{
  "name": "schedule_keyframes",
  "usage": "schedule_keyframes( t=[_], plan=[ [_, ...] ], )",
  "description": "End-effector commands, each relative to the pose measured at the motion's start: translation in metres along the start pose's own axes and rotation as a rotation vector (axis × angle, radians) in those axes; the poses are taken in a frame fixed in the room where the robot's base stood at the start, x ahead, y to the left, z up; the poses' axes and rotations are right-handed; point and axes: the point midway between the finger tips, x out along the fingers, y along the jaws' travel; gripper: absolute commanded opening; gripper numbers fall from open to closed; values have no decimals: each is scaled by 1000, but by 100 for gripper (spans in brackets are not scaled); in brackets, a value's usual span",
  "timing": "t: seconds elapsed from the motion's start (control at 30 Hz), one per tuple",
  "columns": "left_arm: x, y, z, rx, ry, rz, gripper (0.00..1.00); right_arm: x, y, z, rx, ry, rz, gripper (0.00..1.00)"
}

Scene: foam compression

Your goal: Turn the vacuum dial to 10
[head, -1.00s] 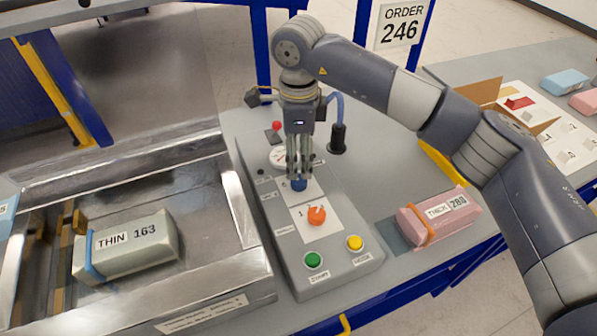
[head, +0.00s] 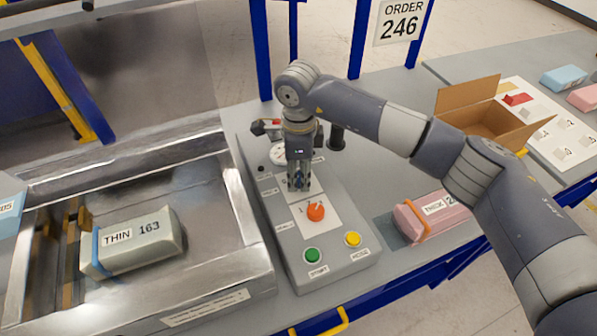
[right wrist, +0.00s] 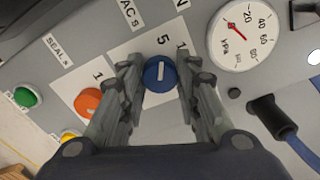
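The blue vacuum dial (right wrist: 160,74) sits on a white plate on the grey control panel (head: 335,240). In the right wrist view its white line stands upright, roughly toward the printed 5. Another number, starting with 1, is partly covered to the right of the 5. My right gripper (right wrist: 159,72) points down at the dial, with one finger on each side and narrow gaps visible; contact is not clear. In the head view the right gripper (head: 299,184) largely hides the dial. My left gripper is not in view.
An orange dial (head: 316,211), a green button (head: 313,255) and a yellow button (head: 353,239) are nearby on the panel. A gauge (right wrist: 242,38) and a dark plug with a blue cable (right wrist: 272,115) are close to the right fingers. A pink foam block (head: 435,215) lies right of the panel.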

Motion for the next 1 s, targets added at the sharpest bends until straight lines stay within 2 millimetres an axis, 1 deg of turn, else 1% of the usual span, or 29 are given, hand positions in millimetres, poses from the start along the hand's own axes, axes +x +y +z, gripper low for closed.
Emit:
schedule_keyframes(
  t=[0.27,0.47,0.8,1.0],
  plan=[
    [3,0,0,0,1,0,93,0,0,0,18,-1,-1,6],
    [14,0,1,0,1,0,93,2,-1,0,98,0,-3,6],
    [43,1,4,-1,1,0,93,3,-1,0,358,-1,-4,6],
    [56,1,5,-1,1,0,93,2,-1,0,506,-2,-4,6]
  ],
)
